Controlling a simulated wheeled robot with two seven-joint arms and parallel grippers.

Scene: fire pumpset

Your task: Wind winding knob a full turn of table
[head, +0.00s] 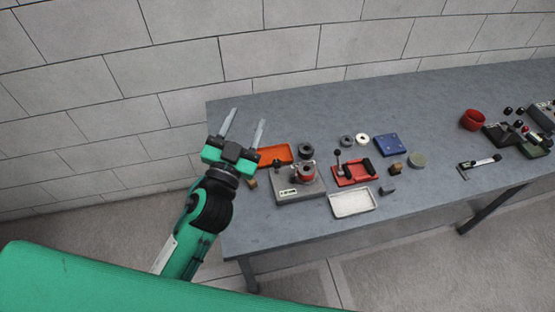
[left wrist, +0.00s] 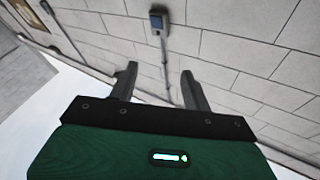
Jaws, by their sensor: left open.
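A grey box-shaped device (head: 300,192) with a label on its front stands near the left end of the table (head: 240,225). A red and black round part (head: 307,172) sits on its top, and a small dark knob (head: 277,164) stands at its back left; I cannot tell for sure which is the winding knob. My left gripper (head: 247,116) is open and empty, raised over the table's left end, apart from the device. My right gripper is not in view.
An orange tray (head: 274,155) lies behind the device. A red fixture (head: 355,173) with an upright lever and a white tray (head: 352,203) are to its right. A blue plate (head: 387,144), rings and small blocks lie near. A red cup (head: 472,119) stands farther right. The table's back-left is clear.

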